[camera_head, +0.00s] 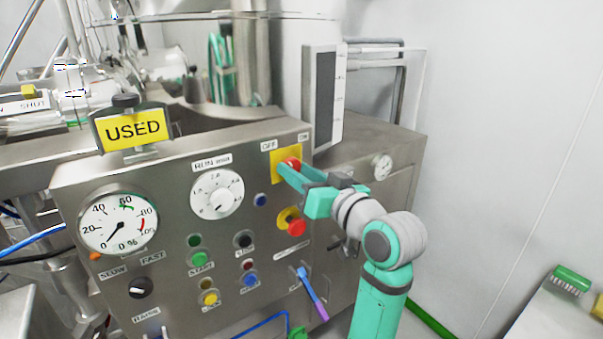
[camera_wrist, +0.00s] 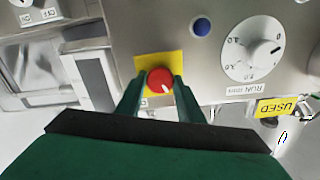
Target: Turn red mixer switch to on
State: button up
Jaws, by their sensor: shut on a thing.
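The red mixer switch (camera_head: 291,164) is a round red knob on a yellow plate (camera_head: 283,153), at the upper right of the steel control panel (camera_head: 170,195). Labels "OFF" and "ON" sit above the plate. In the wrist view, the red switch (camera_wrist: 160,81) shows a small white mark at its lower part. My gripper (camera_head: 288,170) reaches it from the right, and its green fingers (camera_wrist: 160,97) are shut on the knob, one on each side. The fingers hide part of the knob in the head view.
A red emergency button (camera_head: 296,227) sits just below my gripper. A blue button (camera_head: 260,199) and the run-time dial (camera_head: 216,194) are to the left. A purple and blue lever (camera_head: 313,294) sticks out lower down.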

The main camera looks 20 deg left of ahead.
jog(key=shift+a+r+m, duration=0.1)
jog(key=shift+m, duration=3.6)
jog(key=shift+a+r+m, duration=0.1)
jog(key=shift+m, duration=3.6)
jog(key=shift+f, duration=0.1)
jog(key=o, duration=1.1)
jog(key=shift+c, duration=0.2)
jog(key=shift+d, duration=0.1)
